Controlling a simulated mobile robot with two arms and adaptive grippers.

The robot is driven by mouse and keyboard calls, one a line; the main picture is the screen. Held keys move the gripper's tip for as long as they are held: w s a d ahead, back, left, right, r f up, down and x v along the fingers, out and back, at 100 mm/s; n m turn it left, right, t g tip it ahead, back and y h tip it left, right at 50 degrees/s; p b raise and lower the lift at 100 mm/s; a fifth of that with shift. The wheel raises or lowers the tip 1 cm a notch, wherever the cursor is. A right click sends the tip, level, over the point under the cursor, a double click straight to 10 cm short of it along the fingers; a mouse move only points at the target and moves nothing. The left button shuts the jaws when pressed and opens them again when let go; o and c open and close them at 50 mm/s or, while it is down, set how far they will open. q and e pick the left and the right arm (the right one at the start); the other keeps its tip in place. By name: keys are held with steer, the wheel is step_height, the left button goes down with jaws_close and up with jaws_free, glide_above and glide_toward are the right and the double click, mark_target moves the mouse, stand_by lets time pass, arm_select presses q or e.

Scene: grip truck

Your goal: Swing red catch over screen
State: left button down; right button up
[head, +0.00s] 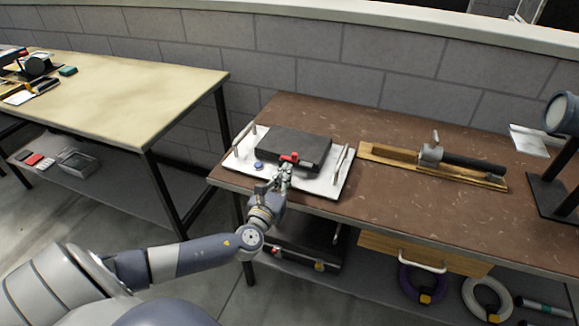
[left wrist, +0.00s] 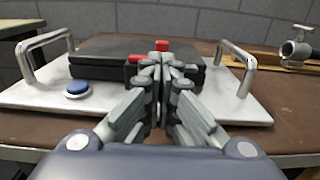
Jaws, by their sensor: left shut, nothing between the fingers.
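The red catch (head: 289,157) sits at the front edge of a dark flat block, which appears to be the screen (head: 295,142), on a white plate (head: 325,184). In the left wrist view, red parts of the catch (left wrist: 162,45) show above and to the left of my fingertips, and the fingers hide the rest. My left gripper (head: 284,172) is shut with nothing between its fingers. Its tips are right at the front of the catch; I cannot tell whether they touch it. My right gripper is not in view.
The white plate has metal handles at its left (left wrist: 45,50) and right (left wrist: 237,65) and a blue button (left wrist: 77,89) at front left. A wooden board with a clamp and dark cylinder (head: 470,163) lies to the right. A pale table (head: 130,95) stands at left.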

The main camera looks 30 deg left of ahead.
mark_target(294, 161)
arm_select(q)
steer(key=shift+x, duration=1.65)
